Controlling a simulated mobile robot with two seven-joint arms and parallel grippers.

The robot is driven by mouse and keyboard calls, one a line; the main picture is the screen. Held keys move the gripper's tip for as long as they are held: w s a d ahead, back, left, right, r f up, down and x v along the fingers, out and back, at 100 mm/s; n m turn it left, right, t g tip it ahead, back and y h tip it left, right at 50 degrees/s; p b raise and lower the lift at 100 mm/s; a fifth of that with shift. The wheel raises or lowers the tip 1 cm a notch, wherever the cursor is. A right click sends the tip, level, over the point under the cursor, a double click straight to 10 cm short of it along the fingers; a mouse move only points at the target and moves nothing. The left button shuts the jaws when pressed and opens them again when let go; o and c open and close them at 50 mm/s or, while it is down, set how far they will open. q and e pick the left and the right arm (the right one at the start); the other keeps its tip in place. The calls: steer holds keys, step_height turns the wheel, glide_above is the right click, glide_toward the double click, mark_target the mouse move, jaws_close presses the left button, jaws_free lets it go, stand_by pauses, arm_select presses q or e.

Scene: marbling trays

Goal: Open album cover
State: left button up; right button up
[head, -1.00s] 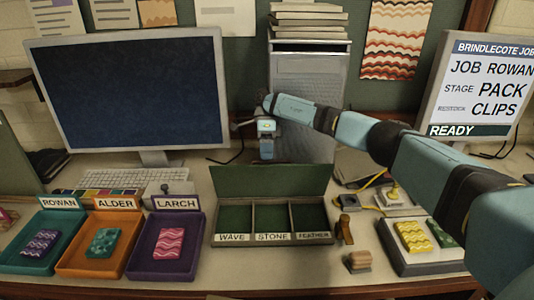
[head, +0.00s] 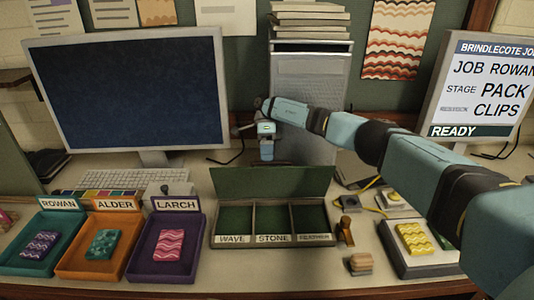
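A long case (head: 217,240) with three green-lined compartments, labelled WAVE, STONE and one that looks like FEATHER, sits at the middle front of the desk. It may be the album; no other album-like thing is clear. Its dark green cover (head: 272,182) stands raised along the back edge, and the compartments look empty. My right gripper (head: 266,155) points down just behind and above the raised cover. Its fingers are small and dark, so I cannot tell whether they are open or touching the cover. My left gripper is not in view.
Three trays, ROWAN (head: 15,262), ALDER (head: 75,268) and LARCH (head: 145,268), each hold a patterned block at left. A stamp (head: 346,232) and a small wooden block (head: 360,264) stand right of the case. A grey tray (head: 425,268) holds a yellow block. A monitor (head: 130,90) stands behind.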

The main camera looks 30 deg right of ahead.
steer(key=shift+s+f, duration=0.15)
steer(key=shift+f, duration=0.1)
stand_by(0.4)
steer(key=shift+r, duration=0.1)
step_height(320, 180, up, 21)
steer(key=p, duration=0.4)
steer(key=shift+f, duration=0.2)
